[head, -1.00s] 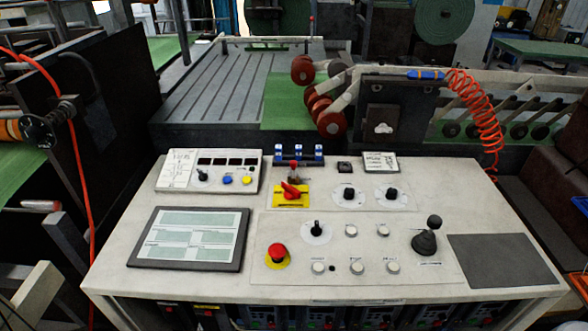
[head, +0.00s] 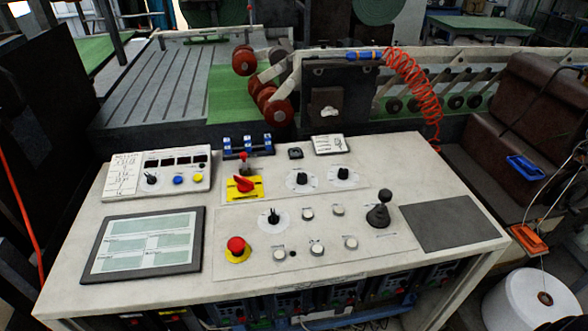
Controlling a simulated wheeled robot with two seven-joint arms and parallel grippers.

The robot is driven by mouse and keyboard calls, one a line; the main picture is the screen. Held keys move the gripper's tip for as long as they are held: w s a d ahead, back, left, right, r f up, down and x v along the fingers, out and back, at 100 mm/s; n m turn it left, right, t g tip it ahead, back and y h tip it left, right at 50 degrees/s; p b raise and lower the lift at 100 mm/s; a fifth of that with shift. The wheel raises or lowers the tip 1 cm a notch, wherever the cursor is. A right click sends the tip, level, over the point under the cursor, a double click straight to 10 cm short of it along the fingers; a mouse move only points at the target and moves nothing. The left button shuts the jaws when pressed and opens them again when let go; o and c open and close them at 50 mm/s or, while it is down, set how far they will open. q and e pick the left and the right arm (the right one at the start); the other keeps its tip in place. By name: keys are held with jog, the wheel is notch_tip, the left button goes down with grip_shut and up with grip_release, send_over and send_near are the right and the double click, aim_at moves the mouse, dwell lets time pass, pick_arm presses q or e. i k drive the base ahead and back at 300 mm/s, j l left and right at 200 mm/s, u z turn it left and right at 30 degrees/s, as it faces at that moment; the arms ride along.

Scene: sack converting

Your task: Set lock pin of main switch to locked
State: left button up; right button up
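The main switch (head: 244,185) is a red rotary handle on a yellow plate, towards the back of the control desk, left of centre. A small red-topped pin (head: 243,158) stands upright just behind the red handle, in front of a row of blue-and-white blocks. I take it to be the lock pin; it is too small to tell its setting. Neither of my grippers shows in the head view.
The desk top (head: 120,285) also bears a red emergency button (head: 236,245), a black joystick (head: 379,212), a screen (head: 145,243), a small meter panel (head: 158,172), knobs and push buttons. A coiled orange hose (head: 408,85) hangs behind. A white roll (head: 527,300) stands at right.

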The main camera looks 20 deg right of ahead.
aim_at(244, 156)
jog(key=k+l+u, duration=0.25)
jog(key=k, duration=0.25)
jog(key=k+l+u, duration=0.1)
jog(key=k+u, duration=0.15)
jog(key=k, duration=0.25)
